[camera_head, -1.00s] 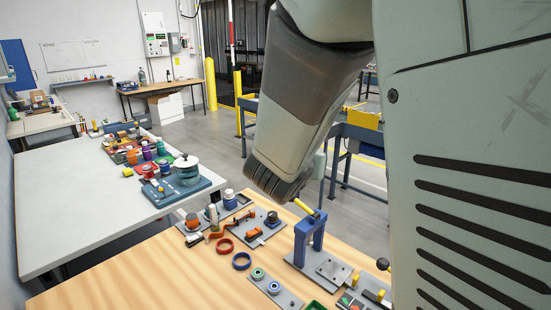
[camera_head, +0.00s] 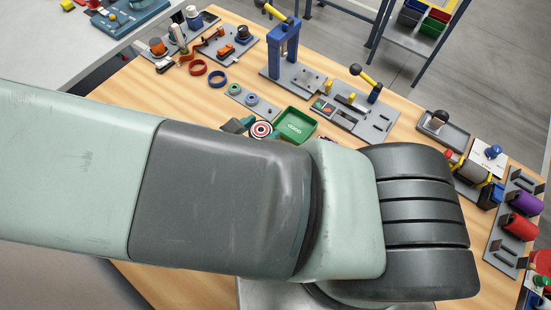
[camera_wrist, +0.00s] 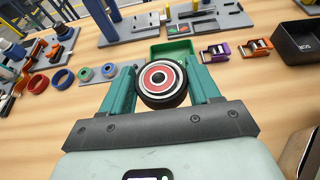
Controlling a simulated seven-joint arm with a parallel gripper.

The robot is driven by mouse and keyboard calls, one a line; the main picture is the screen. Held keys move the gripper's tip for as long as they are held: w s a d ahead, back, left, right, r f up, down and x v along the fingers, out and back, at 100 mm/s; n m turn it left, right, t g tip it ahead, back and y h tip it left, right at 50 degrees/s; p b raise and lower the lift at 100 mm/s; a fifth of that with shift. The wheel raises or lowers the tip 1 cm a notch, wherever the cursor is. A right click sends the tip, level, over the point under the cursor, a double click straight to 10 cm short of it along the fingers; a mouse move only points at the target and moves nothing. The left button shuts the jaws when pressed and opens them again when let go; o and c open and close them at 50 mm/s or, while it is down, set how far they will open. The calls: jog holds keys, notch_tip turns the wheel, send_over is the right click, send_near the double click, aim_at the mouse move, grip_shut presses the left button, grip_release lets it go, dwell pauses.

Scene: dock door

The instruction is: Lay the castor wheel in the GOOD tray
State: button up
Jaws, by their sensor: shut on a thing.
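The castor wheel, a black tyre with a red and white ringed face, is held between the two teal fingers of my gripper (camera_wrist: 161,82). The wheel (camera_wrist: 161,78) faces the wrist camera, and it also shows just past my forearm in the head view (camera_head: 261,130). The green GOOD tray (camera_head: 308,113) lies on the wooden bench, right beside the wheel in the head view. In the wrist view the tray's rim (camera_wrist: 155,51) shows behind the wheel, which hides much of it. The gap between wheel and tray is hard to judge.
A grey plate with two ringed parts (camera_head: 251,101) lies left of the tray. Red (camera_head: 198,67) and blue (camera_head: 217,79) rings lie beyond. A blue press frame (camera_head: 283,50) stands behind. A black bin (camera_wrist: 298,42) and purple (camera_wrist: 216,53) and orange (camera_wrist: 256,49) parts are at the right.

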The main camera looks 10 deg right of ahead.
jog(key=f, duration=0.5)
jog(key=shift+s+d+f, duration=0.3)
jog(key=shift+s+d, duration=0.1)
jog(key=shift+f, duration=2.3)
jog(key=shift+f, duration=0.1)
jog(key=o, duration=1.1)
jog(key=shift+a, duration=0.1)
jog(key=v, duration=1.2)
jog(key=shift+w+r, duration=0.1)
jog(key=shift+r, duration=0.15)
